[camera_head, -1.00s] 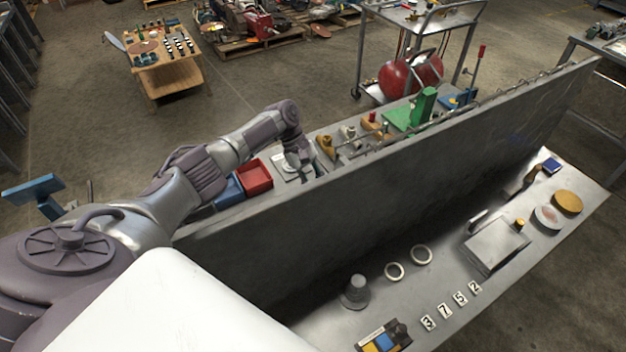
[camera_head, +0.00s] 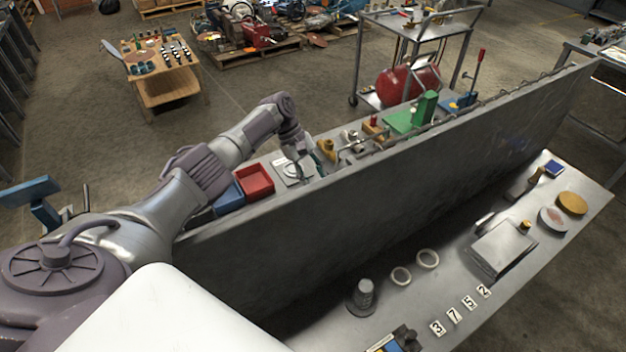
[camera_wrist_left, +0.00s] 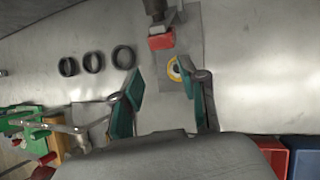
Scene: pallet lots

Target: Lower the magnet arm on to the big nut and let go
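My left gripper (camera_head: 308,168) is over the far side of the grey wall, beside a pale plate with a white ring. Beyond the fingertips is a dark post with a red block (camera_wrist_left: 161,41), which may be the magnet arm. A yellow and white ring (camera_wrist_left: 174,70) lies close to the red block, near the right finger. I cannot tell which thing is the big nut. My right gripper is not in view.
Three dark rings (camera_wrist_left: 94,62) lie left of the fingers. A red bin (camera_head: 255,181) and a blue bin (camera_head: 229,197) stand left of the gripper; wooden and green fixtures (camera_head: 425,107) stand right. The tall grey wall (camera_head: 400,185) separates the near shelf.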

